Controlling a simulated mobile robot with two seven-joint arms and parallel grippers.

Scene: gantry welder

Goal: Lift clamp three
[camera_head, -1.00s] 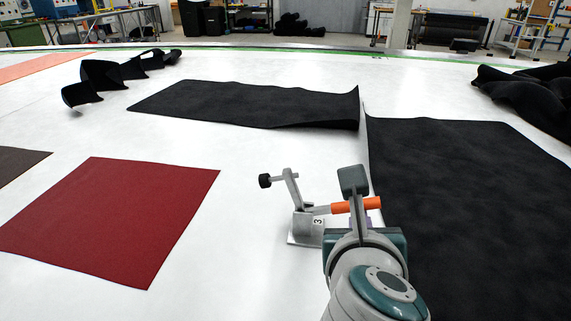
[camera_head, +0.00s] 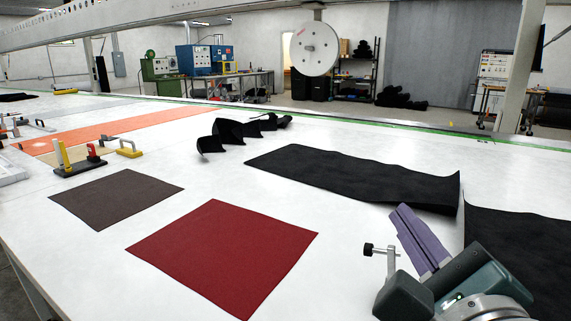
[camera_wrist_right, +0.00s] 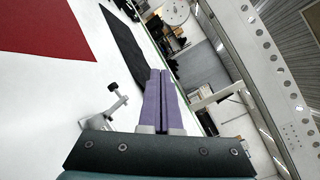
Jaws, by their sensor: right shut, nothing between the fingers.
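Clamp three (camera_head: 391,262) shows in the head view as a grey arm with a black knob, at the lower right beside my right gripper. Its base, number and orange handle are hidden behind my gripper and arm. My left gripper is not in view.
A red sheet (camera_head: 222,255), a brown sheet (camera_head: 116,196) and black sheets (camera_head: 350,178) lie on the white table. Other clamps with yellow and red handles (camera_head: 92,155) stand at the left. Curled black pieces (camera_head: 240,132) lie at the back. White table between the sheets is clear.

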